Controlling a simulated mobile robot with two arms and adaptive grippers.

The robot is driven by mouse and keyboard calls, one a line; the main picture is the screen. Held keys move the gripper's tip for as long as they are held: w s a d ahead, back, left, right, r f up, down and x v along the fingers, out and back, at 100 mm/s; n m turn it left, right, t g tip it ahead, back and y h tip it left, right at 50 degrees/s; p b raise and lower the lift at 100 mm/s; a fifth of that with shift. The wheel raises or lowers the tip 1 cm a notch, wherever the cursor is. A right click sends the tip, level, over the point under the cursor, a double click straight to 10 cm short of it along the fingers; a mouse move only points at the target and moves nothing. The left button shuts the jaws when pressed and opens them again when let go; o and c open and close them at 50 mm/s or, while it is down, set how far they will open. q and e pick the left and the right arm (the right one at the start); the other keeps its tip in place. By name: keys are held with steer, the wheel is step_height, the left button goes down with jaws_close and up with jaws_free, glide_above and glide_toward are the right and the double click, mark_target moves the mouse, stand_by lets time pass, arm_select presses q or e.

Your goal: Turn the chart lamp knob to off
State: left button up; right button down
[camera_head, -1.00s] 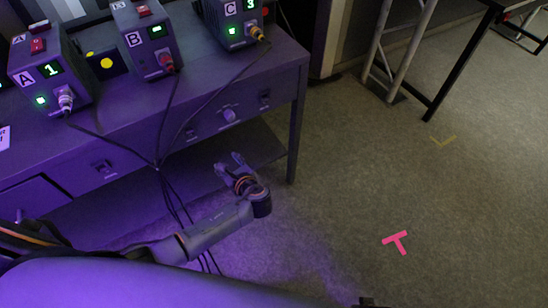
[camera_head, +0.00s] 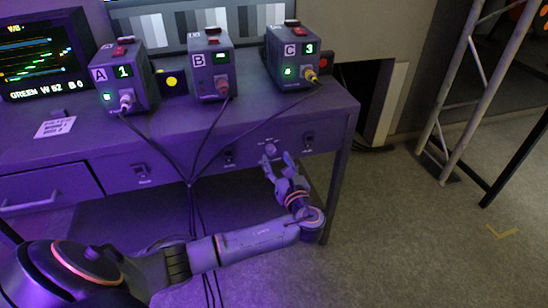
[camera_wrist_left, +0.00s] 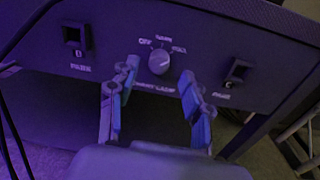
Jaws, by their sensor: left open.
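The chart lamp knob (camera_wrist_left: 159,62) is a pale round knob on the dark desk front in the left wrist view. OFF is printed to its upper left, with more markings above and to its right. I cannot tell for certain which marking it points at. In the head view the knob (camera_head: 270,148) sits on the desk's front panel, right of its middle. My left gripper (camera_head: 278,162) is open just in front of and below it. In the wrist view the open fingers (camera_wrist_left: 158,74) stand either side of the knob, apart from it. My right gripper is not in view.
Rocker switches flank the knob, one at left (camera_wrist_left: 75,38) and one at right (camera_wrist_left: 237,73). Boxes A (camera_head: 124,85), B (camera_head: 211,75) and C (camera_head: 292,65) stand on the desk, their cables hanging down left of my gripper.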

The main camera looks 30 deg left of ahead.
mark_target(272, 152)
arm_select(q)
steer(key=shift+x, duration=1.75)
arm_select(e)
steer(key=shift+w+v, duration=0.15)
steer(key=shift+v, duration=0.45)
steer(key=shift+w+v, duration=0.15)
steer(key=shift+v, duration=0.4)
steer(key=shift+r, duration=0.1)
arm_select(q)
jaws_close()
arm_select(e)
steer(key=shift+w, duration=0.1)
